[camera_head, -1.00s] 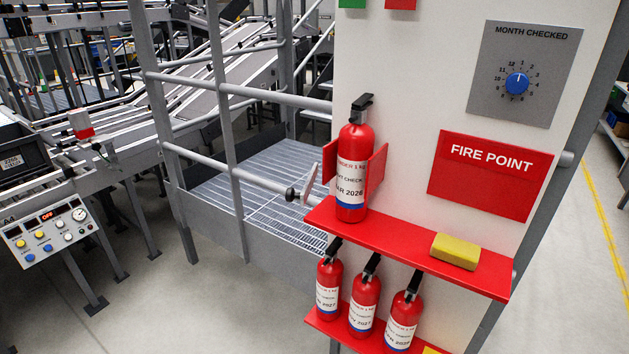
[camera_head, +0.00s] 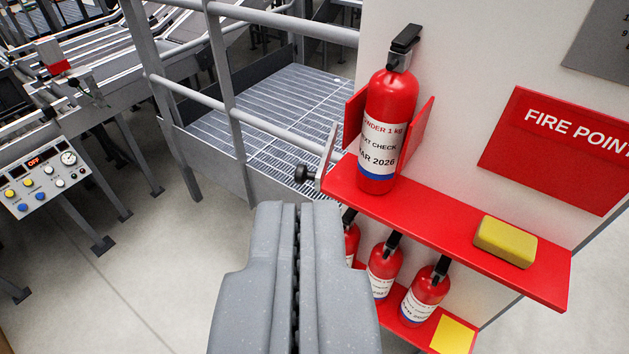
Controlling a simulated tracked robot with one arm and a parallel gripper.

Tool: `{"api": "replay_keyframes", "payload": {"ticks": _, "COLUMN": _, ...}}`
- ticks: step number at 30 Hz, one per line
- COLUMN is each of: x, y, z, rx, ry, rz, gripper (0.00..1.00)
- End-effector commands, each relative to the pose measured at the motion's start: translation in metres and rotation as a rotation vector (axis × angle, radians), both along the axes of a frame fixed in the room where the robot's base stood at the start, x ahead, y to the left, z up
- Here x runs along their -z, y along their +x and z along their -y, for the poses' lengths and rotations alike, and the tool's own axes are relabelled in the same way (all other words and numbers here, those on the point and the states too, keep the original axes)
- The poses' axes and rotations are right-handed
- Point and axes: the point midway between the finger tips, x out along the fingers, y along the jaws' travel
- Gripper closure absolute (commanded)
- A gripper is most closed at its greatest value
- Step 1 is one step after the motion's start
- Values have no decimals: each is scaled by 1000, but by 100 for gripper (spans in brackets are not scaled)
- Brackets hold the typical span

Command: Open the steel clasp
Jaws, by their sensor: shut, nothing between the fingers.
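A small steel clasp (camera_head: 328,155) with a black knob (camera_head: 304,174) on its left sticks out at the left end of the upper red shelf (camera_head: 450,240). It is beside the red bracket (camera_head: 421,130) around a fire extinguisher (camera_head: 390,110). The clasp is small here, and I cannot tell whether it is open or closed. The extinguisher stands upright on the shelf, its label reading "MAR 2026". My gripper (camera_head: 297,207) is shut and empty, in the lower middle of the view. Its tips appear just below the knob, with no visible contact; it covers part of the lower shelf.
A yellow block (camera_head: 505,242) lies on the upper shelf. Several smaller extinguishers (camera_head: 384,267) stand on the lower shelf. A grey railing (camera_head: 232,130) and grated walkway (camera_head: 290,100) are behind on the left. A control box (camera_head: 42,182) is at far left. The floor between is clear.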

Motion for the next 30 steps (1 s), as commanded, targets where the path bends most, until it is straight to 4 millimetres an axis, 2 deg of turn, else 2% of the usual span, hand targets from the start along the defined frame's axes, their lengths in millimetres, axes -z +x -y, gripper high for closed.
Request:
{"api": "replay_keyframes", "payload": {"ticks": 4, "x": 7, "y": 20, "z": 6, "rx": -5, "ry": 71, "rz": -57, "gripper": 100}}
{"api": "replay_keyframes", "payload": {"ticks": 8, "x": 28, "y": 54, "z": 15, "rx": -7, "ry": 218, "rz": -166, "gripper": 100}}
{"api": "replay_keyframes", "payload": {"ticks": 12, "x": 59, "y": 89, "z": 30, "rx": 0, "ry": 431, "rz": -302, "gripper": 100}}
{"api": "replay_keyframes", "payload": {"ticks": 18, "x": 104, "y": 123, "z": 51, "rx": 41, "ry": 751, "rz": -480, "gripper": 100}}
{"api": "replay_keyframes", "payload": {"ticks": 24, "x": 140, "y": 138, "z": 66, "rx": 97, "ry": 1048, "rz": -611, "gripper": 100}}
{"api": "replay_keyframes", "payload": {"ticks": 30, "x": 159, "y": 143, "z": 75, "rx": 138, "ry": 1223, "rz": -673, "gripper": 100}}
